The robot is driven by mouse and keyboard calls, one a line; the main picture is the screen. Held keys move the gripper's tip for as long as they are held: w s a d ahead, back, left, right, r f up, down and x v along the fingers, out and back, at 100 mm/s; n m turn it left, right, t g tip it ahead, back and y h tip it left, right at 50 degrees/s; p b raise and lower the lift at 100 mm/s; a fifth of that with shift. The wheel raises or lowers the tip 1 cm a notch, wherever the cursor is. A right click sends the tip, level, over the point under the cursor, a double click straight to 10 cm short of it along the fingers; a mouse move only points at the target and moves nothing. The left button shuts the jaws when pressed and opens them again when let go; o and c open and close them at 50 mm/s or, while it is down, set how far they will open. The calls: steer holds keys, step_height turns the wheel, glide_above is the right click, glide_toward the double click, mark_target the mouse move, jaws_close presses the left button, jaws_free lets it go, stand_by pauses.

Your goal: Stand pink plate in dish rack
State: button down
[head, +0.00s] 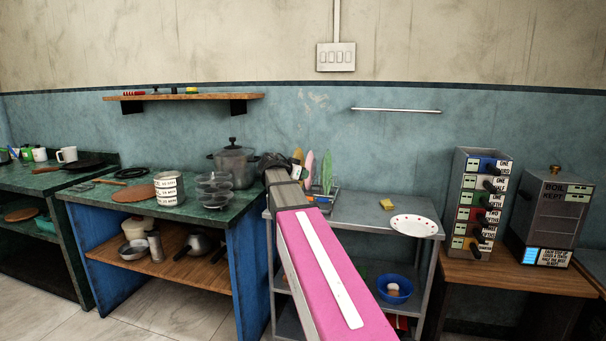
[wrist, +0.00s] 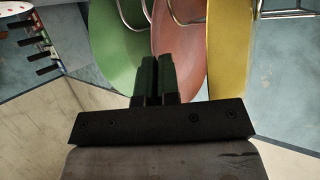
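The pink plate (head: 309,163) stands on edge in the dish rack (head: 324,198), between a yellow plate (head: 297,155) and a green plate (head: 327,170). In the wrist view, the pink plate (wrist: 182,40) is in the middle, with the green plate (wrist: 115,45) at left and the yellow plate (wrist: 230,45) at right. My gripper (wrist: 158,62) has its fingers close together at the pink plate's edge and appears shut on it. The fingers cover part of that edge. In the head view, my arm hides part of the rack's left side.
The rack stands on a metal shelf table (head: 370,215). A dotted white plate (head: 414,226) and a yellow sponge (head: 387,204) lie to its right. A pot (head: 234,165) and glass bowls (head: 214,188) stand left. A wall rail (head: 396,110) is above.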

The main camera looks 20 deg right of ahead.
steer(key=shift+f, duration=1.05)
steer(key=c, duration=1.3)
jaws_free()
steer(key=shift+o, duration=0.2)
steer(key=v, duration=1)
steer(key=shift+s+a, duration=0.3)
steer(key=shift+a, duration=0.05)
steer(key=s+a+f+n+g+y, duration=0.1)
steer(key=s+f+n+y, duration=0.3)
steer(key=f, duration=0.9)
steer(key=s+a+f+n+g+y, duration=0.15)
steer(key=s+f+n, duration=0.3)
steer(key=f, duration=0.75)
steer(key=s+a+f+n+g+y, duration=0.1)
steer(key=s+a+f+n+y, duration=0.1)
steer(key=s+f, duration=0.5)
steer(key=s+a+f+n+g+y, duration=0.2)
steer(key=s+a+f+y, duration=0.1)
steer(key=s+f, duration=0.4)
steer(key=shift+s+a+f+n+y, duration=0.2)
steer(key=shift+a+f+n+y, duration=0.15)
steer(key=shift+f+y, duration=0.55)
